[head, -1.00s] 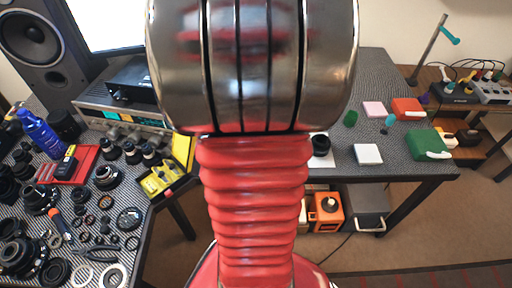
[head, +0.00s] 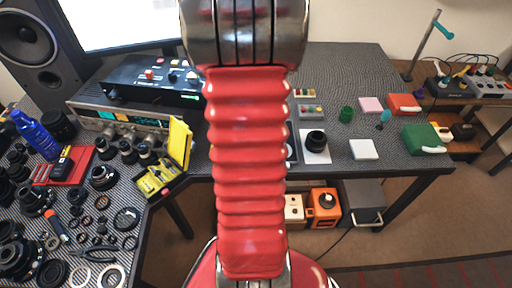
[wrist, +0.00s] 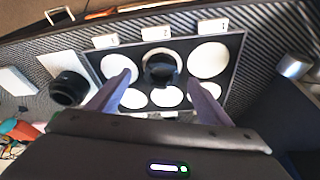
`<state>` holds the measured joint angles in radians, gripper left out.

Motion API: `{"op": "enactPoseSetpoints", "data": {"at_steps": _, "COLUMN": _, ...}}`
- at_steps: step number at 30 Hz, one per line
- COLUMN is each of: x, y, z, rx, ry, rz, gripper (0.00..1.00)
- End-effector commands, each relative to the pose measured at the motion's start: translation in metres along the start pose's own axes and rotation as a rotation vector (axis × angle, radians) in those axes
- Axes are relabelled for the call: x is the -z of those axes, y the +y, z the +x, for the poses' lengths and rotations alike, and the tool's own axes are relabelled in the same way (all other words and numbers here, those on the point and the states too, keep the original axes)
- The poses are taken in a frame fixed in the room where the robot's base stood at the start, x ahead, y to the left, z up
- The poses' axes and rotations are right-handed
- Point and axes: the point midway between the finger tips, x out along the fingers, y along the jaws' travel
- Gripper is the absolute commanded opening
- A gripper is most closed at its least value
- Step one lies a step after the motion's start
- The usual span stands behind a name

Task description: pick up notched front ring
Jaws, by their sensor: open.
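In the wrist view my gripper (wrist: 158,80) is open, its two pale purple fingers apart and reaching over a dark tray (wrist: 233,72) with white round spots. A black round part (wrist: 160,66) sits on the top middle spot, ahead of and between the fingertips, with nothing gripped. It may be the notched front ring, but I cannot make out notches. In the head view my red arm hides the gripper and most of the tray. Several loose rings, such as a dark one (head: 101,202), lie on the left bench; I cannot tell if any is notched.
A black lens body (wrist: 69,88) stands on a white card left of the tray; the head view shows it too (head: 316,138). A yellow case (head: 160,180) sits open at the left bench's edge. A white block (head: 363,149) and green box (head: 424,139) stand right.

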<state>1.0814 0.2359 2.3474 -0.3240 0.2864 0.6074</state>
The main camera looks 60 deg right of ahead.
Motion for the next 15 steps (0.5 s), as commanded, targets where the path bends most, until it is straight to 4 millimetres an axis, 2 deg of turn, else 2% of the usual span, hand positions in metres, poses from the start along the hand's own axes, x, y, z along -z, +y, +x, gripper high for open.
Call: {"op": "enactPoseSetpoints", "data": {"at_steps": 15, "x": 0.0004, "y": -0.0008, "z": 0.0069, "rx": 0.000, "ry": -0.001, "rz": -0.002, "gripper": 0.73}}
